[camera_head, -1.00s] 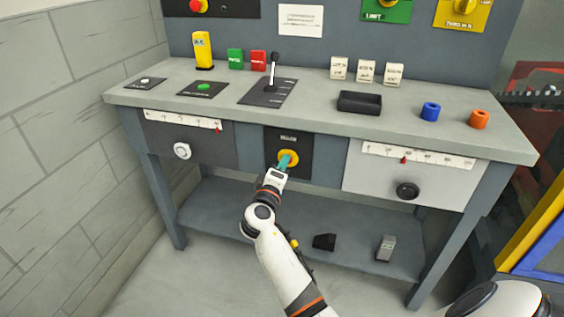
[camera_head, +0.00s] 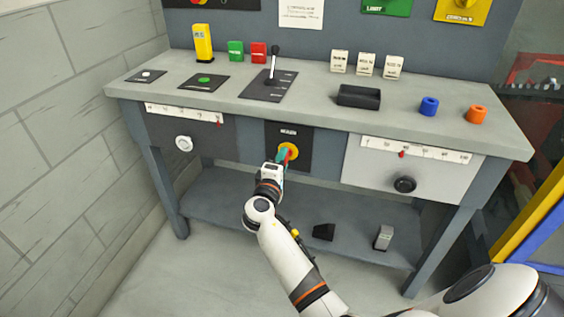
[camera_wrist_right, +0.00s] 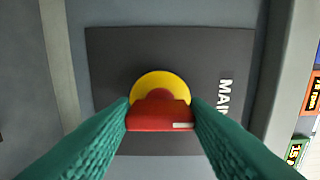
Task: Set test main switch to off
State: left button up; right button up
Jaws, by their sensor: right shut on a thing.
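The main switch is a red handle (camera_wrist_right: 160,116) on a round yellow base (camera_wrist_right: 160,82), set on a black plate (camera_wrist_right: 205,70) with white lettering that starts "MAI". In the head view its yellow base (camera_head: 291,150) shows on the front of the bench, between two drawer-like panels. My right gripper (camera_head: 281,158) reaches it from below. In the right wrist view its green fingers (camera_wrist_right: 160,118) are shut on the two ends of the red handle. A short white mark lies on the handle's right part. My left gripper is not in view.
The left panel has a white knob (camera_head: 183,143), the right panel a black knob (camera_head: 405,184). Two small blocks lie on the lower shelf.

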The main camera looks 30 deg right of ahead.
jog(key=o, duration=1)
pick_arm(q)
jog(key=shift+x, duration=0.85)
pick_arm(e)
jog(key=v, duration=1.2)
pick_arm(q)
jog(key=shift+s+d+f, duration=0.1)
pick_arm(e)
jog(key=shift+w, duration=0.1)
